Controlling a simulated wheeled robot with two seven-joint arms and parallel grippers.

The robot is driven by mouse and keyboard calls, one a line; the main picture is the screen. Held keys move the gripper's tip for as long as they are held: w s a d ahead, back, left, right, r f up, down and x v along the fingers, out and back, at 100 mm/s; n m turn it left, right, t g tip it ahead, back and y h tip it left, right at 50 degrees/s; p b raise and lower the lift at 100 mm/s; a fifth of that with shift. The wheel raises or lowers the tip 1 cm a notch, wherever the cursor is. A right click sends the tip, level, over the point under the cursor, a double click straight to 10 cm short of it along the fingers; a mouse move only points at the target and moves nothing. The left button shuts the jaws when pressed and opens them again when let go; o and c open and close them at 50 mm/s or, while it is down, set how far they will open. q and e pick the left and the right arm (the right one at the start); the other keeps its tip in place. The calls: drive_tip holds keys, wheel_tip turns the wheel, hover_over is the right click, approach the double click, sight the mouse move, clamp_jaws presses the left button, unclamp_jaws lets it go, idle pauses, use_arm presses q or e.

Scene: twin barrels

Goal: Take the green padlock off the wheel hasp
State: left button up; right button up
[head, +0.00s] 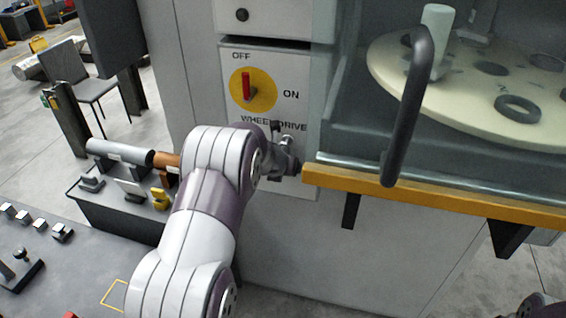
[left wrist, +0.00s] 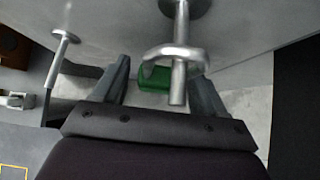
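The green padlock (left wrist: 156,78) shows in the left wrist view, with its body low behind a metal hasp post (left wrist: 179,60). A silver loop crosses that post; I cannot tell whether it is the padlock's shackle or part of the hasp. My left gripper (left wrist: 160,88) is open, with one finger on each side of the padlock and post and visible gaps to both. In the head view my left gripper (head: 288,163) is at the panel below the "WHEEL DRIVE" label, where my arm hides the padlock and most of the hasp.
A red switch handle (head: 246,86) on a yellow disc points up toward OFF. A second metal pin (left wrist: 60,55) stands left in the wrist view. To the right are a yellow ledge (head: 430,190) and a dark door handle (head: 408,110). A grey bench (head: 75,260) lies lower left.

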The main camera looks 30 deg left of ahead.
use_arm(q)
drive_tip(key=c, duration=0.7)
drive_tip(key=shift+r, duration=0.1)
drive_tip(key=shift+c, duration=0.2)
drive_tip(key=shift+r, duration=0.15)
drive_tip(key=shift+s, duration=0.1)
drive_tip(key=s+d+b, duration=0.2)
drive_tip(key=s+b, duration=0.2)
drive_tip(key=s, duration=0.6)
drive_tip(key=shift+s+d+r, duration=0.2)
drive_tip(key=shift+d+r, duration=0.1)
drive_tip(key=shift+r, duration=0.15)
